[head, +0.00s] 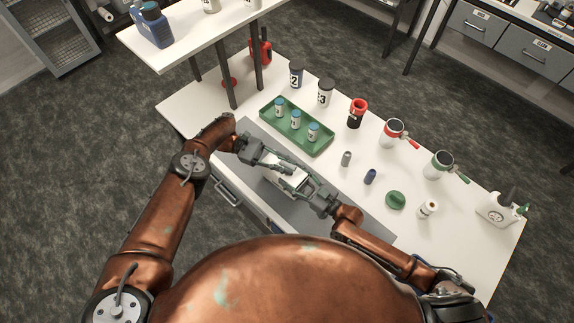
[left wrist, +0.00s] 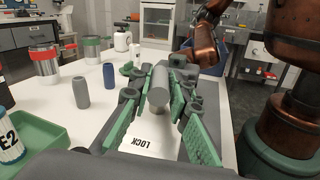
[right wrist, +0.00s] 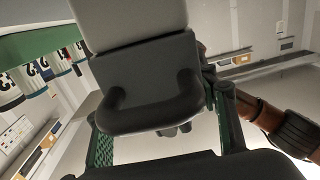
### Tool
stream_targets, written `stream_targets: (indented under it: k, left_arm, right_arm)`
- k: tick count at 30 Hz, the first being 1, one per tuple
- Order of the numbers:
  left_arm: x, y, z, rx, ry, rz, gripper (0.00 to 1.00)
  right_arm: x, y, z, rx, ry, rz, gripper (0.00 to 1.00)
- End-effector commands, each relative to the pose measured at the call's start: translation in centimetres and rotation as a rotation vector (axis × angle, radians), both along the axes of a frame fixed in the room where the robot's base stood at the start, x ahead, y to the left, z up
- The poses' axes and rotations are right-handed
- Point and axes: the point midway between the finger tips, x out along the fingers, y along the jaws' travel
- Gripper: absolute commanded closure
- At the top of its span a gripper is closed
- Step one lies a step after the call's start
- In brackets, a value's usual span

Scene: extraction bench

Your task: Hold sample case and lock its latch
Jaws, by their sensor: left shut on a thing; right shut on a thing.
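The sample case (head: 287,177) is a small white body on the grey mat, largely hidden between my grippers. In the left wrist view its white face (left wrist: 150,143) bears the word LOCK, with a grey rounded bar (left wrist: 159,85) above it. My left gripper (head: 275,165) is shut on the case from the left, its green pads (left wrist: 163,135) on either side of the white face. My right gripper (head: 303,188) comes from the right. In the right wrist view a dark looped handle on a grey block (right wrist: 150,85) fills the space between its fingers (right wrist: 160,145). Its exact contact is hidden.
A green tray (head: 268,124) with several small vials lies just behind the case. Jars, a grey cylinder (head: 346,158), a blue cylinder (head: 370,176) and a green lid (head: 395,200) stand to the right. A raised shelf (head: 190,45) stands at the back left.

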Motion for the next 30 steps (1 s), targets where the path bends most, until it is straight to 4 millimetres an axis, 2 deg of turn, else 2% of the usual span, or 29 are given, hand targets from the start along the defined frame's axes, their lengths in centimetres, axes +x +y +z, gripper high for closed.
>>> stream_targets:
  k: [1, 20, 21, 27, 30]
  left_arm:
    - [0.50, -0.09, 0.10, 0.003, -0.008, 0.009, 1.00]
    - [0.31, 0.06, 0.19, 0.005, -0.006, -0.010, 1.00]
    - [0.31, 0.06, 0.19, 0.006, -0.005, -0.011, 0.81]
    - [0.17, 0.05, 0.13, 0.005, -0.003, -0.014, 0.67]
    - [0.09, 0.07, 0.10, 0.006, -0.002, -0.016, 0.67]
  right_arm:
    - [-0.55, 0.59, -0.08, 0.001, 0.002, 0.011, 0.83]
    - [-0.56, 0.62, -0.06, 0.001, 0.003, 0.011, 0.83]
    - [-0.55, 0.62, -0.06, 0.001, 0.003, 0.011, 0.83]
    - [-0.44, 0.49, -0.08, 0.001, 0.003, 0.009, 0.83]
    - [-0.36, 0.41, -0.08, 0.001, 0.003, 0.007, 0.83]
